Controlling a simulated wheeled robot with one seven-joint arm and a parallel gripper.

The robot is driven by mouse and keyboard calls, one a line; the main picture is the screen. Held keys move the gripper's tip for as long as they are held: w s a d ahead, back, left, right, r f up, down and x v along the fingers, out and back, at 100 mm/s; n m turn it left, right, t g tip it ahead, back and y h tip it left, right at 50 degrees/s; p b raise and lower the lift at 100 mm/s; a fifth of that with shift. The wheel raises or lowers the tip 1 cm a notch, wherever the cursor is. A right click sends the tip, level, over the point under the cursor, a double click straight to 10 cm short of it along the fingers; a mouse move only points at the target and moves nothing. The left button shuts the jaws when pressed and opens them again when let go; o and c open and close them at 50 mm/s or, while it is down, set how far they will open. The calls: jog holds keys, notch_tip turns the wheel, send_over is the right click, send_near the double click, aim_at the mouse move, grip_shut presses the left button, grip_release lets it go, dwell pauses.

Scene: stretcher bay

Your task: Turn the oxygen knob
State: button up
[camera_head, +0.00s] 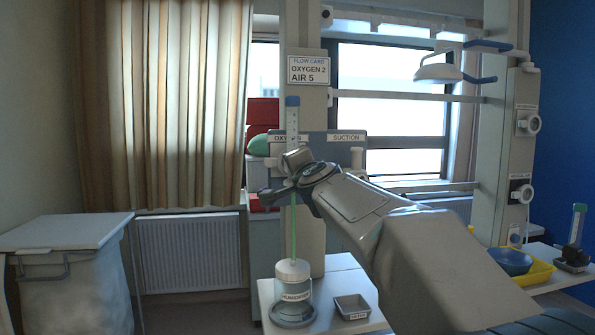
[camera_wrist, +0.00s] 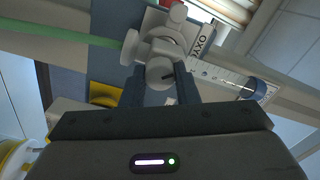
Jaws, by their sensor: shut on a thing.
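The oxygen knob (camera_wrist: 160,73) is a pale round knob with a dark mark on its face, in the wrist view. My gripper (camera_wrist: 160,84) has its two dark fingers on either side of the knob and is shut on it. In the head view my gripper (camera_head: 270,196) is at the wall panel below the OXYGEN label, and the knob is hidden there. The clear flowmeter tube (camera_head: 292,120) with a blue cap stands above; it also shows in the wrist view (camera_wrist: 222,78). The flow card (camera_head: 308,70) reads OXYGEN 2, AIR 5.
A green tube (camera_head: 294,232) runs down to the humidifier bottle (camera_head: 293,277) on a white table, beside a small grey tray (camera_head: 351,306). A SUCTION label (camera_head: 346,138) is to the right.

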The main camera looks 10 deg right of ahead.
jog(key=shift+m, duration=3.8)
jog(key=o, duration=1)
jog(key=s, duration=1.4)
jog(key=shift+p, duration=0.3)
jog(key=shift+w, duration=0.1)
